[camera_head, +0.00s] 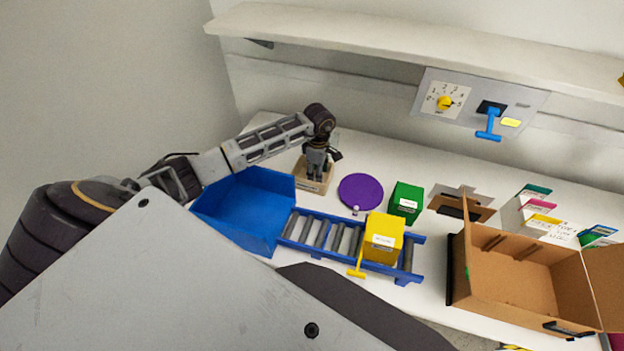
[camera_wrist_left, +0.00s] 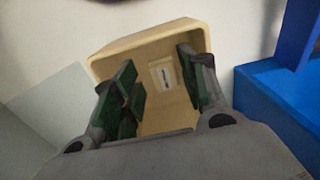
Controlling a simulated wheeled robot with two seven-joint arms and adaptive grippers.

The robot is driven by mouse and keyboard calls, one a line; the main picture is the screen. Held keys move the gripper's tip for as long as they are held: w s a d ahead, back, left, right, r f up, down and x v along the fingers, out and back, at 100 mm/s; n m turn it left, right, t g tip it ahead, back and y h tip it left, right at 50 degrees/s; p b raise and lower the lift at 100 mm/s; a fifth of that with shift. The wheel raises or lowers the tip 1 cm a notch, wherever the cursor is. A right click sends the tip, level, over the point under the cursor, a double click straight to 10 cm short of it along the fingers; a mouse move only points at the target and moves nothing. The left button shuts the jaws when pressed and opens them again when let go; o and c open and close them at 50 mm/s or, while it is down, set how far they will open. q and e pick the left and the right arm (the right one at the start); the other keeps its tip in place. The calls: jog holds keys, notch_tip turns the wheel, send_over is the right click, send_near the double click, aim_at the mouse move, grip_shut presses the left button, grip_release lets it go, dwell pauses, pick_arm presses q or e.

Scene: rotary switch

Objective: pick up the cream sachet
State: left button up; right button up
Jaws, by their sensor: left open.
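My left gripper (camera_head: 316,167) points down over a small cream bin (camera_head: 326,185) at the back left of the white table. In the left wrist view, its green-padded fingers (camera_wrist_left: 160,82) are open and reach into the mouth of the bin (camera_wrist_left: 118,47). A small pale packet with a dark mark, seemingly the cream sachet (camera_wrist_left: 163,74), lies inside between the fingers. Its edges blend with the bin, and I cannot tell whether the fingers touch it. The sachet is hidden in the head view. My right gripper is not in view.
A blue bin (camera_head: 235,207) stands close left of the cream bin. A purple disc (camera_head: 361,191), green box (camera_head: 406,202) and yellow box (camera_head: 383,238) on a roller conveyor (camera_head: 333,238) are to the right. A cardboard box (camera_head: 520,285) is farther right. A shelf (camera_head: 400,50) overhangs the back.

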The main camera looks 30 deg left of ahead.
pick_arm(q)
jog(key=shift+a+f+p, duration=0.1)
jog(key=shift+f+p, duration=0.2)
jog(key=shift+f, duration=1.45)
jog(key=c, duration=0.5)
